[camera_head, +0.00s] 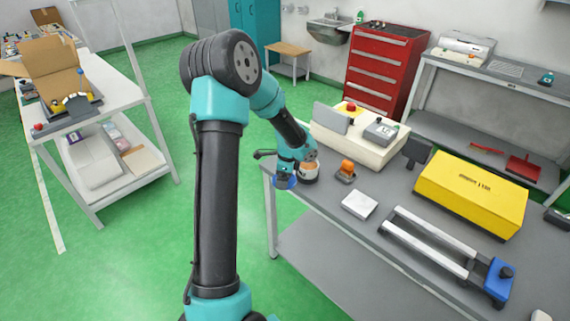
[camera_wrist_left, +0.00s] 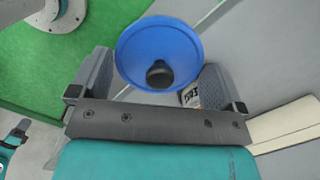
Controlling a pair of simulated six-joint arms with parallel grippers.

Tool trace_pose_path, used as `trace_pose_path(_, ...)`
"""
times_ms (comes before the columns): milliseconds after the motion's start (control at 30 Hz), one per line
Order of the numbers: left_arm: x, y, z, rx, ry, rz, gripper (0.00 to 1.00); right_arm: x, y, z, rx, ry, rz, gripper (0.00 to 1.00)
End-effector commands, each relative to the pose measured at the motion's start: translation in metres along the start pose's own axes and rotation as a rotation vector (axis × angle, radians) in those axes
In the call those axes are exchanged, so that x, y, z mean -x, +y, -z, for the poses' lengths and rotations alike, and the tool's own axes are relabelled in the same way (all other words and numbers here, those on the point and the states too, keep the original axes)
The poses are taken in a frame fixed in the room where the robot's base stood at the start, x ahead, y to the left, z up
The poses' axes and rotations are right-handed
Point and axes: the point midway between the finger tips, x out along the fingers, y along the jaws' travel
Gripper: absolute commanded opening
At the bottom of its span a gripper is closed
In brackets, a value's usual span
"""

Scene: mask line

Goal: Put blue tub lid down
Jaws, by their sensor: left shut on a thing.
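The blue tub lid (camera_head: 285,183) is held in my left gripper (camera_head: 288,170) at the left edge of the grey workbench. In the left wrist view, the round blue lid (camera_wrist_left: 140,45) with a black knob sits between the two grey fingers of the gripper (camera_wrist_left: 155,78). The gripper is shut on it. A small tub with an orange-brown top (camera_head: 309,172) stands on the bench just right of the lid. A gap between the lid and the bench cannot be made out. My right gripper is not in view.
On the workbench (camera_head: 330,208) are an orange-topped item (camera_head: 346,170), a white block (camera_head: 359,205), a metal rail fixture with a blue end (camera_head: 430,240), a yellow box (camera_head: 472,193) and a cream machine (camera_head: 360,135). Bare grey top lies in front of the white block.

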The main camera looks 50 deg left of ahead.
Motion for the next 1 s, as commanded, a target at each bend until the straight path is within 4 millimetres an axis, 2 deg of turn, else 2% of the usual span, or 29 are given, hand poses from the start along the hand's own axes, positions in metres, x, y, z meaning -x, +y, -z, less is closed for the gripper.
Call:
trace_pose_path(167,-0.001,-0.009,-0.001,0.002,0.000,0.001,0.73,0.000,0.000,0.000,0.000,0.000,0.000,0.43)
trace_pose_path(267,-0.004,-0.023,-0.004,0.003,0.000,0.000,0.73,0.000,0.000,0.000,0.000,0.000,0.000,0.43)
trace_pose_path(700,-0.013,-0.102,-0.020,0.002,0.000,0.001,0.73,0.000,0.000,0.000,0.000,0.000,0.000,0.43)
trace_pose_path(1000,-0.018,-0.144,-0.029,0.002,0.000,0.000,0.73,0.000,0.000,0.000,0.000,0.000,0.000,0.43)
